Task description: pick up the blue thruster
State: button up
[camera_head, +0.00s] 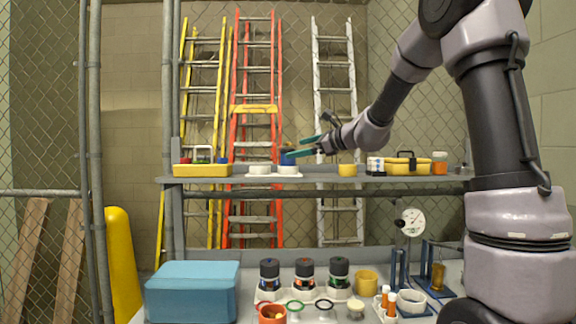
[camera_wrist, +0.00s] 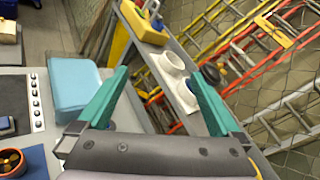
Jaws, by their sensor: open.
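A blue thruster-like piece (camera_head: 287,159) stands on a white holder on the shelf, partly behind my gripper in the head view. In the wrist view a dark round piece with some blue (camera_wrist: 212,74) shows beside the right finger, partly hidden by it. My gripper (camera_head: 302,147) is open at shelf height, and its teal fingers appear close to the blue piece in the head view; the depth between them is unclear. In the wrist view nothing is held between the fingertips (camera_wrist: 156,73).
The shelf (camera_head: 220,180) also holds white cups (camera_head: 260,169), a yellow tray (camera_head: 203,171), a yellow cup (camera_head: 347,170) and a yellow toolbox (camera_head: 405,164).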

aim_at(284, 161)
jog(key=w+f+m+t, duration=0.1)
jog(key=w+m, duration=0.2)
jog(key=w, duration=0.3)
jog(key=w+f+m+t+h, duration=0.1)
jog(key=w+m, duration=0.1)
jog(key=w, duration=0.4)
jog(key=w+f+m+t, duration=0.2)
jog(key=w+m, duration=0.1)
jog(key=w, duration=0.2)
jog(key=shift+w+d+m+h, duration=0.2)
jog(key=shift+w+m+h, duration=0.1)
jog(key=shift+w+h, duration=0.1)
jog(key=shift+x, duration=2.8)
jog(key=shift+d, duration=0.1)
jog(key=c, duration=1.5)
grip_shut()
jog(key=shift+r, duration=0.1)
